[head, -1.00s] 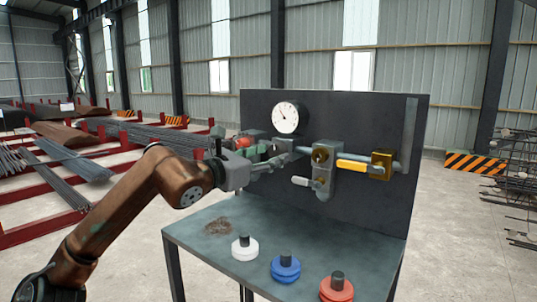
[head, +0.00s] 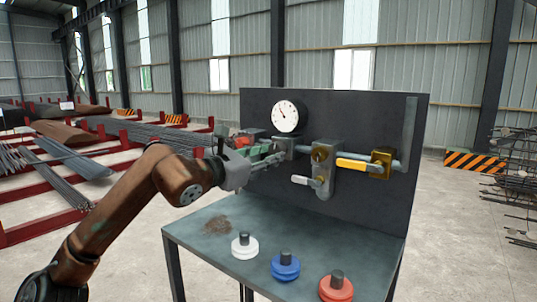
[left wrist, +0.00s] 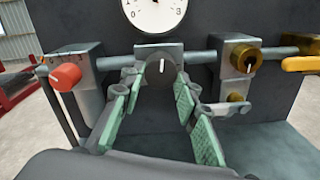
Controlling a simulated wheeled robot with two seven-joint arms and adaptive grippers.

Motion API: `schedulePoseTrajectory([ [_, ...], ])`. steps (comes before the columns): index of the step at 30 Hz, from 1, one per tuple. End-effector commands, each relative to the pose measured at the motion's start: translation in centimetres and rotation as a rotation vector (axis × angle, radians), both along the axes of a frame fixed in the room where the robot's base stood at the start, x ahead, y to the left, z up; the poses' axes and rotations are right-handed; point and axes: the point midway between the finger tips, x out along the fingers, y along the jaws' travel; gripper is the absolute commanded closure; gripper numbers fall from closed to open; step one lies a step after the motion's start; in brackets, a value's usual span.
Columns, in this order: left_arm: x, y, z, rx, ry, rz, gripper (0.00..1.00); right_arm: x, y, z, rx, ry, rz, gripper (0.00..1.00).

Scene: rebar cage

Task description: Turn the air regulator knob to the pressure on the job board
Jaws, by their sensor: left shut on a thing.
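My left gripper (head: 277,155) reaches the front of the dark panel (head: 365,115) from the left. In the left wrist view its green-padded fingers (left wrist: 160,85) stand on either side of a dark round regulator knob (left wrist: 160,68) with a white mark, shut on it. The knob is under the pressure gauge and is mostly hidden by the fingers in the head view. The white gauge (head: 285,117) has a thin dark needle pointing up and left in the head view. Its figures are too small to read there. I see no readable job board. My right gripper is not in view.
A red knob (left wrist: 66,77) sits left of the held knob. To the right are a brass knob (head: 320,153), a white lever (head: 301,180) and a yellow lever (head: 352,166). White, blue and red capped discs stand on the bench (head: 213,252).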

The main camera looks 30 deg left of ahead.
Motion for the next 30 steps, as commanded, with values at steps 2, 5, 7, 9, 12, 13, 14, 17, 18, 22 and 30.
schedulePoseTrajectory([
  [2,0.0,0.1,0.1,0.011,-0.003,0.001,0.95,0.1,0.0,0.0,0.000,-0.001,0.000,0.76],
  [5,0.0,0.1,0.1,0.011,-0.003,0.001,0.95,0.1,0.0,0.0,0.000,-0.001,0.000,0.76],
  [7,0.0,0.1,0.1,0.010,-0.003,0.002,0.95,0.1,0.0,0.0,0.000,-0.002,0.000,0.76],
  [9,0.0,0.1,0.1,0.010,-0.003,0.002,0.69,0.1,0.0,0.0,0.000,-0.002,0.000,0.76],
  [12,0.0,0.1,0.1,0.009,-0.003,0.002,0.62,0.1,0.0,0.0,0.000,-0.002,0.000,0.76],
  [13,0.0,0.1,0.1,0.009,-0.003,0.002,0.60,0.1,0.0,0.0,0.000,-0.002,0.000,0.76],
  [14,0.0,0.1,0.1,0.009,-0.003,0.002,0.58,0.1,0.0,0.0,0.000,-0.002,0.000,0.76],
  [17,0.0,0.0,0.1,0.009,-0.002,0.001,0.53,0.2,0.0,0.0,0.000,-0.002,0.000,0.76],
  [18,0.0,0.0,0.1,0.009,-0.002,0.001,0.53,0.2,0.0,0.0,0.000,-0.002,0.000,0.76],
  [22,0.0,0.0,0.0,0.009,-0.001,0.000,0.53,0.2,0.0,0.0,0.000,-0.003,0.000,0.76],
  [30,-1.7,0.4,0.0,0.010,-0.002,0.004,0.53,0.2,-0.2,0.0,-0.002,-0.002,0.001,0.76],
])
